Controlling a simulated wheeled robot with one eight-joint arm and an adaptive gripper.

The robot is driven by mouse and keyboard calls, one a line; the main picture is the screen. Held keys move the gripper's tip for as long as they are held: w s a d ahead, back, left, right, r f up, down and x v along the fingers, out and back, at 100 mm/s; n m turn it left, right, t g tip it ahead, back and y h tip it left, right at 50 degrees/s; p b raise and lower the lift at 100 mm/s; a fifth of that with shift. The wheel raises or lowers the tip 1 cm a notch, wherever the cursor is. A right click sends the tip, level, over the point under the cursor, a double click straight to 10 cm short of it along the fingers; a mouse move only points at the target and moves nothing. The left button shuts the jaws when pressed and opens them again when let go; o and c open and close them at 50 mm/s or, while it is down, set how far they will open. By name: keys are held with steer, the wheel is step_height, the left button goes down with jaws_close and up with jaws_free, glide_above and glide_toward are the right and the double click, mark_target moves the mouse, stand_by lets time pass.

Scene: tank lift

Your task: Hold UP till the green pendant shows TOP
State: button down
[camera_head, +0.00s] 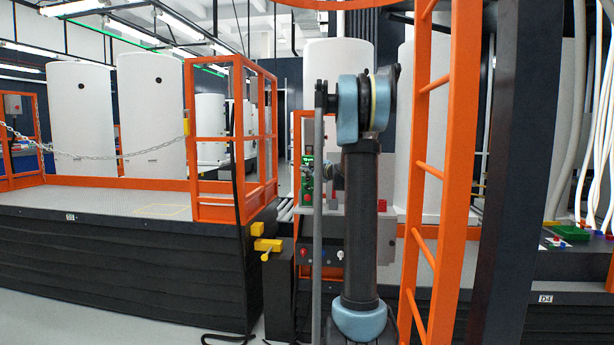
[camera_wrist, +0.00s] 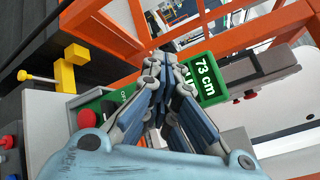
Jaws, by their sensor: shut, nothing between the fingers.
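The green pendant (camera_head: 308,185) stands in the middle of the head view, just left of my arm, with a small lit display at its top. In the wrist view the green pendant (camera_wrist: 112,97) runs behind my fingers, and its display (camera_wrist: 205,78) reads "73 cm". A second line of lettering on the display is partly hidden by my fingers. My gripper (camera_wrist: 160,68) is shut and empty, with its fingertips over the pendant's face. The pendant's buttons under the fingertips are hidden, so I cannot tell whether one is pressed. A red button (camera_wrist: 87,118) shows beside the gripper.
The lift platform (camera_head: 130,203) with orange rails (camera_head: 230,130) and black bellows sides is at left. White tanks (camera_head: 83,118) stand behind it. A yellow handle (camera_head: 267,245) juts out by the platform's right side. An orange ladder (camera_head: 440,170) rises close to my arm's right.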

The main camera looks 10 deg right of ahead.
stand_by(0.7)
steer(key=shift+s+a, duration=0.25)
steer(key=shift+s, duration=0.5)
steer(key=shift+s, duration=0.1)
steer(key=shift+s+a, duration=0.25)
steer(key=shift+s, duration=0.5)
steer(key=shift+s+a, duration=0.25)
steer(key=shift+s, duration=0.55)
steer(key=shift+s+a, duration=0.25)
steer(key=shift+s, duration=0.5)
